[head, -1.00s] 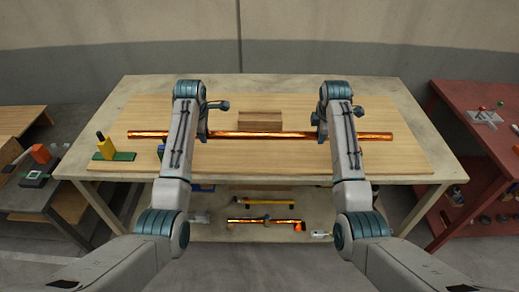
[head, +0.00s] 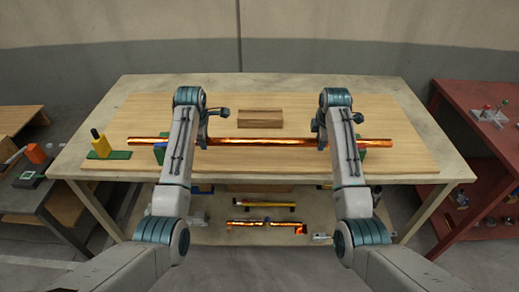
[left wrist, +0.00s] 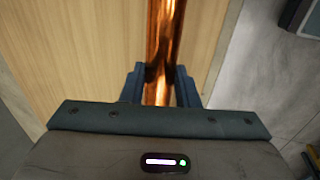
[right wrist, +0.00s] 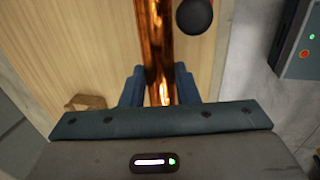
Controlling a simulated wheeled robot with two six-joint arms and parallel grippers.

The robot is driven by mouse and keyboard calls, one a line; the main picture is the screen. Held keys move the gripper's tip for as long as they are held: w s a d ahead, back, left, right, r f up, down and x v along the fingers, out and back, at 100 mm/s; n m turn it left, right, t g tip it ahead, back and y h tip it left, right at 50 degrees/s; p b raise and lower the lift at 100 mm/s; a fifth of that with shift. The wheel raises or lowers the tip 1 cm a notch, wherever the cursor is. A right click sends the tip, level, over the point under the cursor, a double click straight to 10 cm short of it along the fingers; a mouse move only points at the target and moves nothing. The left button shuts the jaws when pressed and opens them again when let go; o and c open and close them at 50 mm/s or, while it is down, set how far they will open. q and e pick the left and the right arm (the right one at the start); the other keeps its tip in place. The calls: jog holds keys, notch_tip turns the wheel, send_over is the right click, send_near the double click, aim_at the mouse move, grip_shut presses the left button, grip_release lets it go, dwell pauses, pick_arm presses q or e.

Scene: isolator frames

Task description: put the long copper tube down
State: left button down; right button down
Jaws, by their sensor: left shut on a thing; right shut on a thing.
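The long copper tube (head: 260,142) lies level, left to right, over the wooden board on the bench in the head view. My left gripper (head: 203,139) is shut on its left part, and my right gripper (head: 322,139) is shut on its right part. The tube runs between the fingers in the left wrist view (left wrist: 163,50) and the right wrist view (right wrist: 154,45). Small blue-green blocks show by the tube near its left end (head: 159,154) and right end (head: 362,154), partly hidden by my arms. I cannot tell whether the tube touches them.
A wooden block (head: 261,118) stands behind the tube. A yellow tool on a green base (head: 101,146) is left of the tube's end. The wooden board (head: 260,165) is clear in front. A red table (head: 470,105) stands right, and a dark side table (head: 45,205) left.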

pick_arm(q)
jog(key=shift+f, duration=0.15)
pick_arm(e)
jog(key=shift+f, duration=0.15)
pick_arm(q)
jog(key=c, duration=1.2)
grip_release()
jog(key=shift+c, duration=0.2)
pick_arm(e)
jog(key=c, duration=1.2)
grip_release()
jog(key=shift+s, duration=0.1)
jog(key=shift+c, duration=0.2)
pick_arm(q)
jog(key=shift+o, duration=0.7)
jog(key=shift+s+r, duration=0.2)
jog(key=shift+s, duration=0.05)
pick_arm(e)
jog(key=shift+o, duration=0.7)
jog(key=shift+s+r, duration=0.2)
pick_arm(q)
jog(key=o, duration=0.8)
jog(key=shift+w+f, duration=0.1)
jog(key=shift+w, duration=0.05)
pick_arm(e)
jog(key=shift+w+f, duration=0.1)
jog(key=shift+w, duration=0.05)
pick_arm(q)
jog(key=shift+r, duration=0.2)
jog(key=v, duration=1.2)
